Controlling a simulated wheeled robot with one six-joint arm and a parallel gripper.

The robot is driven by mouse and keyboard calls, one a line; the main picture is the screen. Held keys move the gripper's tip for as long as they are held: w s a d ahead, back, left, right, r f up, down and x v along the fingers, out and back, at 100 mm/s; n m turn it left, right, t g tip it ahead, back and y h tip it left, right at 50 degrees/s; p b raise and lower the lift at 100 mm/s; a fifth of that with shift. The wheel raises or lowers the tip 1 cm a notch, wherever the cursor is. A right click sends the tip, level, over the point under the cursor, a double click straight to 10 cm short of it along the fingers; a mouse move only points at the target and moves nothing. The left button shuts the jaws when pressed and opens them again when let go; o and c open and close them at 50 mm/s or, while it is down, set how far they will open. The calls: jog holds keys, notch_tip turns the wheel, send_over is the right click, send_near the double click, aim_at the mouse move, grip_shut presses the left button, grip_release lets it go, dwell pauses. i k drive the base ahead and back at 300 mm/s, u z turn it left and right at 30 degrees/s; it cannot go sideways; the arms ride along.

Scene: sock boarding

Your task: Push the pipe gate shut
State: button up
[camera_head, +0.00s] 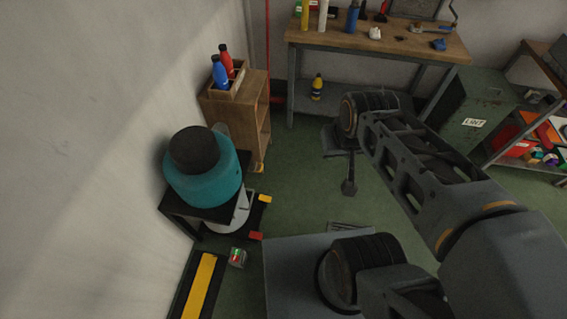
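I cannot pick out a pipe gate with certainty in the head view. A teal rounded machine (203,183) with a dark cylindrical top (195,150) stands on a black stand by the left wall. A pale, pipe-like part (240,212) shows below it on its right side. A thin red upright line (267,60) runs up near the back corner. My arm reaches in from the lower right and bends down at its far end. My gripper (347,186) hangs over the green floor, right of the teal machine and apart from it. Its fingers are too small and dark to read.
A wooden cabinet (256,115) holding red and blue bottles stands behind the teal machine. A workbench (390,45) lines the back wall. A green bin labelled LINT (480,100) and a shelf stand at right. Floor between machine and gripper looks mostly clear.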

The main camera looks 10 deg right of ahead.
aim_at(253, 164)
jog(key=z, duration=1)
jog(key=i, duration=1.1)
jog(key=u, duration=2.6)
